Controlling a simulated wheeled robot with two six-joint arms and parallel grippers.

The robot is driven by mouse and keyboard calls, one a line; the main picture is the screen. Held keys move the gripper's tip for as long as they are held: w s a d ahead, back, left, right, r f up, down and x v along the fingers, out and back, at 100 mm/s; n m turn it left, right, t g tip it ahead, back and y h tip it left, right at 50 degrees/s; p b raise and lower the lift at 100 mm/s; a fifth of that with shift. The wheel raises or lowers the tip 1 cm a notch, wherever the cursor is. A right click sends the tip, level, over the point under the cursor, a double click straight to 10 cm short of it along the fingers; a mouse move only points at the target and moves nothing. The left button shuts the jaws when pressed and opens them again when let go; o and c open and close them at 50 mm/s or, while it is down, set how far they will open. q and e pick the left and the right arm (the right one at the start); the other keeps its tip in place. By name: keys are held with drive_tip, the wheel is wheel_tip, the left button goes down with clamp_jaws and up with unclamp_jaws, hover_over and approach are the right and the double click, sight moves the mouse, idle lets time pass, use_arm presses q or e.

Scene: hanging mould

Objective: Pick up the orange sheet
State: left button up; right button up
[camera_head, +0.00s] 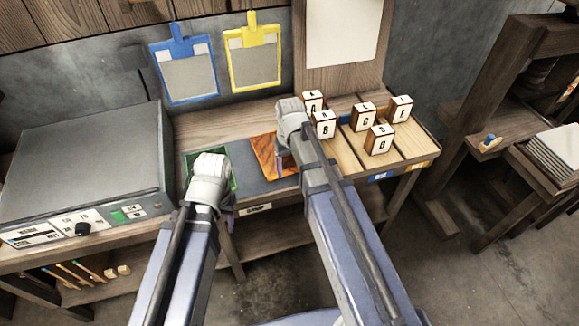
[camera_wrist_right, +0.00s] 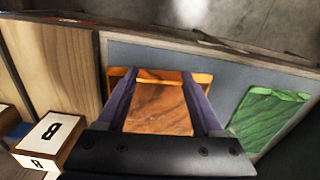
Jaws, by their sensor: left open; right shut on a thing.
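The orange sheet (camera_head: 264,152) lies on the dark mat of the workbench in the head view, partly hidden by my right gripper (camera_head: 281,161). In the right wrist view, the orange sheet (camera_wrist_right: 160,115) is a brown-orange panel between the two purple fingers of my right gripper (camera_wrist_right: 158,80). Those fingers are shut on it, and an orange edge shows past their tips. I cannot tell whether it is lifted off the mat. My left gripper (camera_head: 229,205) is open by the green sheet (camera_head: 221,165), at the bench's front side, its fingers mostly hidden by the wrist.
Lettered blocks (camera_head: 379,139) stand on the slatted right part of the bench, close to my right arm; one block (camera_wrist_right: 48,137) is near that gripper. A grey machine (camera_head: 85,160) fills the left. Blue (camera_head: 166,72) and yellow (camera_head: 232,65) frames hang on the wall.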

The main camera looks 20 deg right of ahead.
wheel_tip(320, 180, up, 7)
drive_tip(key=p, duration=0.5)
drive_tip(key=shift+p, duration=0.35)
drive_tip(key=shift+f, duration=0.1)
drive_tip(key=shift+s, duration=0.15)
